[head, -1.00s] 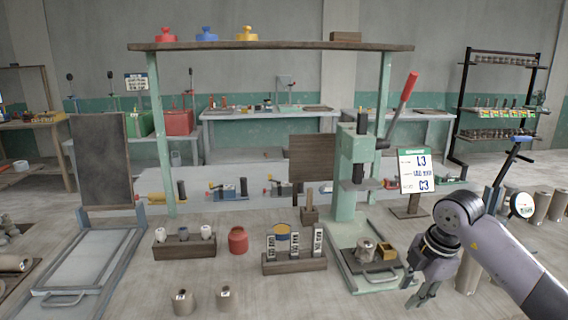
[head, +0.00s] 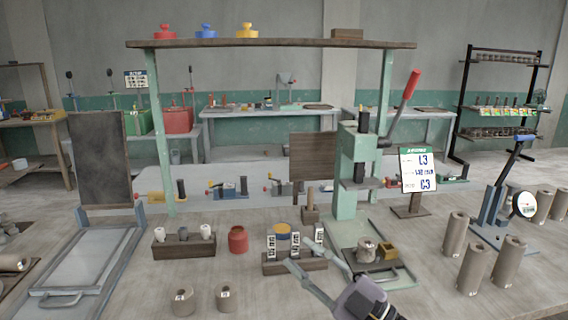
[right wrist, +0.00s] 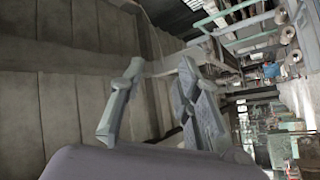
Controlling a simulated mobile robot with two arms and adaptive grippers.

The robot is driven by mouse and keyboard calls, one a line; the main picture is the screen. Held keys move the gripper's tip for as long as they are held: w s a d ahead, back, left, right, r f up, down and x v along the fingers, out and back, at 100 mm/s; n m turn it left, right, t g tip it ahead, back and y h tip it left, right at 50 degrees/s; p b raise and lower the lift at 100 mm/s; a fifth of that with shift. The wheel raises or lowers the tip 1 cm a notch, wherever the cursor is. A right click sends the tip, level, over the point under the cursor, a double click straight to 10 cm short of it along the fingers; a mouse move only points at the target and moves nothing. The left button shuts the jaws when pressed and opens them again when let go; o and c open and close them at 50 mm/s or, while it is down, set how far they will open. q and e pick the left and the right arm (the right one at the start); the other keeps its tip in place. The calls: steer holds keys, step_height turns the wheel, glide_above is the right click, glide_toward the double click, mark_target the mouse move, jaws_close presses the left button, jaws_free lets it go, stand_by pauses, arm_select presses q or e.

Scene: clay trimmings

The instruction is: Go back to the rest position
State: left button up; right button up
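My right gripper (head: 312,259) is at the bottom centre of the head view, in front of the small wooden rack with labelled pieces (head: 290,264). Its two fingers are spread apart with nothing between them. In the right wrist view the same gripper (right wrist: 160,66) shows its two fingers apart and empty. Its fingers overlap the front of the rack in the picture; I cannot tell how far apart they are in depth. My left gripper is not in view.
Nearby are a red jar (head: 238,240), a wooden rack of cups (head: 184,246) and two brown cylinders in front. Several tall cylinders (head: 474,264) stand at the right.

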steer(key=w+d+f+m+t+h, duration=0.1)
steer(key=d+f+m+t+h, duration=0.25)
steer(key=d+m+h, duration=0.3)
steer(key=w+d+f+m+t+h, duration=0.1)
steer(key=d+f+m+t+h, duration=0.3)
steer(key=m+h, duration=0.4)
steer(key=s+d+f+m+g+h, duration=0.45)
steer(key=d+f, duration=0.25)
steer(key=f, duration=0.2)
steer(key=s+a+f+n+g+y, duration=0.1)
steer(key=s+f+g, duration=0.5)
steer(key=s+f, duration=0.45)
steer(key=s+f+g, duration=0.7)
steer(key=s+f, duration=0.1)
steer(key=s, duration=0.6)
step_height(320, 180, down, 25)
steer(key=g, duration=0.1)
steer(key=s+d+f+g, duration=0.1)
steer(key=s+d+f, duration=0.2)
steer(key=s+f, duration=1.3)
steer(key=shift+s+f+n, duration=0.3)
steer(key=shift+s, duration=0.55)
steer(key=shift+c, duration=0.2)
